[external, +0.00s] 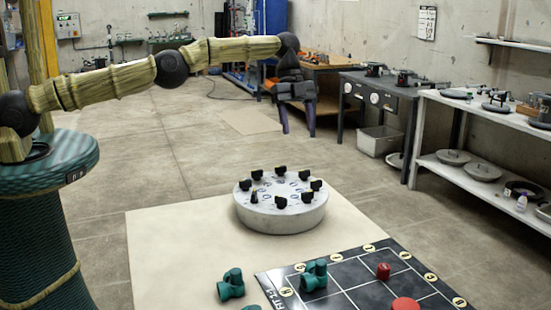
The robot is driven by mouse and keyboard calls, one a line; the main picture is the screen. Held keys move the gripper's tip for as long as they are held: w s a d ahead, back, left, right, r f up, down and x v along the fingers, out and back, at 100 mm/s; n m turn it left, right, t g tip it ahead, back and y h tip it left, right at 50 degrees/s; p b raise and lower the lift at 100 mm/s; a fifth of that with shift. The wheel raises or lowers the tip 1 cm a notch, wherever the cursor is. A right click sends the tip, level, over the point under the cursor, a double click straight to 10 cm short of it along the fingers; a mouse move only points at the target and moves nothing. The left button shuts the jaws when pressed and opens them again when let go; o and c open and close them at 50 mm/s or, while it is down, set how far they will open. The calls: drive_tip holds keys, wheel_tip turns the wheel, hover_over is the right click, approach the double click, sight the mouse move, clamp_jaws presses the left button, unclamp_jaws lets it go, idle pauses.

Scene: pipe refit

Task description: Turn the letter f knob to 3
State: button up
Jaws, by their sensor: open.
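A round grey drum (280,218) stands on the pale floor mat, with several black knobs in a ring on its top. One black knob (281,202) sits at the front of the ring. Blue letters and marks show beside the knobs, but they are too small to read, so I cannot tell which knob is the letter f one or where it points. My gripper (298,130) hangs open and empty, pointing down, above and behind the drum in the picture. It is well apart from the knobs.
Another green fitting (231,285) lies on the pale mat (165,240). Workbenches line the right wall.

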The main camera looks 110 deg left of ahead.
drive_tip(key=shift+f, duration=0.1)
drive_tip(key=shift+f+b, duration=0.15)
drive_tip(key=shift+b, duration=0.15)
drive_tip(key=b, duration=0.4)
approach(308, 192)
drive_tip(key=x, duration=0.8)
drive_tip(key=shift+f, duration=0.35)
drive_tip(key=shift+c, duration=0.3)
drive_tip(key=c, duration=0.9)
drive_tip(key=shift+n+b, duration=0.45)
drive_tip(key=shift+n, duration=0.25)
